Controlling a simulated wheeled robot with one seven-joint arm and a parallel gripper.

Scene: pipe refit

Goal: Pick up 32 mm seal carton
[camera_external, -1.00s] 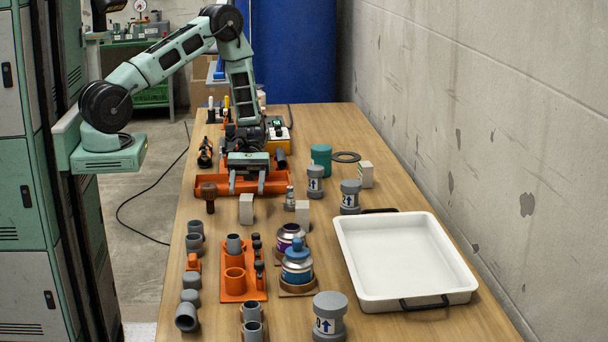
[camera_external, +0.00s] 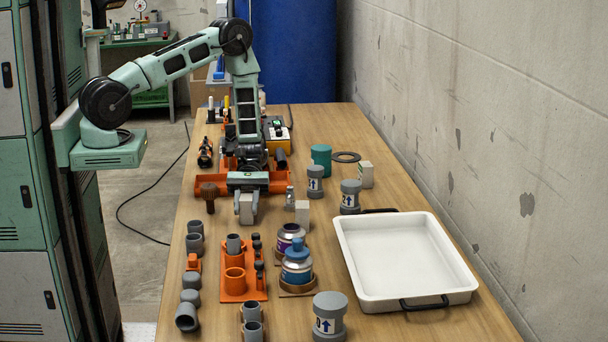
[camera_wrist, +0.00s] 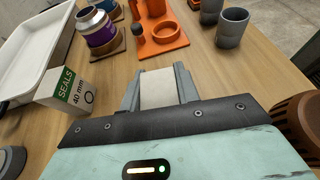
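A small pale carton (camera_external: 246,210) stands upright on the table at the left of the middle. My gripper (camera_external: 246,206) has come down over it, with one finger on each side. In the wrist view the carton (camera_wrist: 158,88) fills the gap between the fingers (camera_wrist: 158,86), which look shut on it. Its printed face is hidden, so I cannot read its size. A second carton (camera_external: 302,214) stands to the right; in the wrist view this carton (camera_wrist: 68,92) reads "SEALS 40 mm". A third white carton (camera_external: 366,175) stands farther back near the wall.
A brown knobbed part (camera_external: 209,196) stands close to the left of my gripper. An orange tray (camera_external: 215,182) lies behind it. A white tray (camera_external: 405,255) lies at right.

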